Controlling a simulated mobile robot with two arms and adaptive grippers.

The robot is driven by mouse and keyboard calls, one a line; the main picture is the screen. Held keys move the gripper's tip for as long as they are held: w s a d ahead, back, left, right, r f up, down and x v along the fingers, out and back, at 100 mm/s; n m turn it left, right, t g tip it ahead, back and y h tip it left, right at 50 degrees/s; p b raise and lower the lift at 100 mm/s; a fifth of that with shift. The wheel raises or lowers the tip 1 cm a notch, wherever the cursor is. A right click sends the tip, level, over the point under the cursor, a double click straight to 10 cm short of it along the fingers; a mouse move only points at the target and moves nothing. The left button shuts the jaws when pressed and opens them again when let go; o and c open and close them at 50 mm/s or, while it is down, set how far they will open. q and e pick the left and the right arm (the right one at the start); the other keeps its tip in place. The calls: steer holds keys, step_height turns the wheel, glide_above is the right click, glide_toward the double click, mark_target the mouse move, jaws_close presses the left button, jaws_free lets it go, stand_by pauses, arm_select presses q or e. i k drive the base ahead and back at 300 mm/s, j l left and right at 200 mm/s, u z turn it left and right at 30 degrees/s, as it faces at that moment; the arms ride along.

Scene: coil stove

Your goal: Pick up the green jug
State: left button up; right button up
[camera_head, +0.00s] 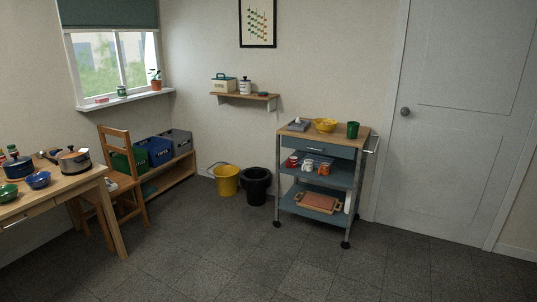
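A small dark green vessel (353,130), which looks like the green jug, stands upright on the wooden top of the blue-grey trolley (315,149), near its right end. A handle or spout on it is too small to make out. A yellow bowl (325,125) stands to its left, apart from it. Neither of my grippers shows in the head view.
A grey tray (299,125) lies at the trolley top's left; mugs and a board sit on lower shelves. A yellow bucket (227,181) and black bin (257,187) stand left of it. A table (62,188) and chair (117,180) are further left. The floor in front is clear.

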mark_target(354, 126)
steer(key=i, duration=2.4)
